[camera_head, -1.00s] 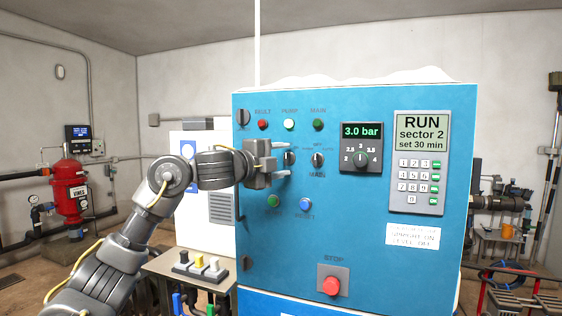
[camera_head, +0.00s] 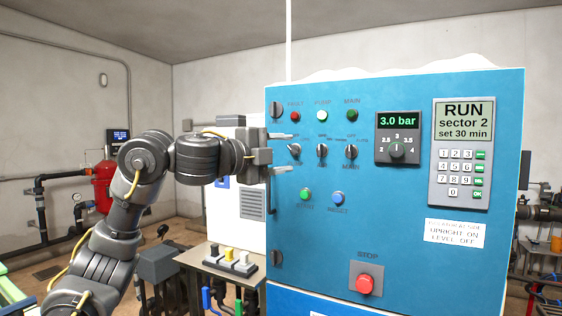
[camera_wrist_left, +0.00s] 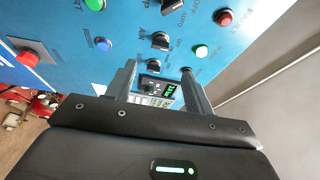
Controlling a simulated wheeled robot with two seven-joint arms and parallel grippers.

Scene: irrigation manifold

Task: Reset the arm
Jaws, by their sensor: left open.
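My left gripper (camera_head: 284,153) is open and empty at the left edge of the blue control panel (camera_head: 400,235). Its fingers point at the panel, one above and one below the level of the left selector knob (camera_head: 294,151). That knob is tilted to the left. The middle knob (camera_head: 322,151) and right knob (camera_head: 351,152) stand about upright. In the left wrist view both open fingers (camera_wrist_left: 160,85) show with a knob (camera_wrist_left: 160,41) beyond them. I cannot tell the exact gap to the panel. My right gripper is not in view.
The screen (camera_head: 463,121) reads RUN, sector 2, set 30 min; the gauge (camera_head: 397,121) reads 3.0 bar. Below are a green button (camera_head: 306,195), a blue button (camera_head: 338,199) and the red stop button (camera_head: 365,284). A small table (camera_head: 205,260) with a switch block stands left.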

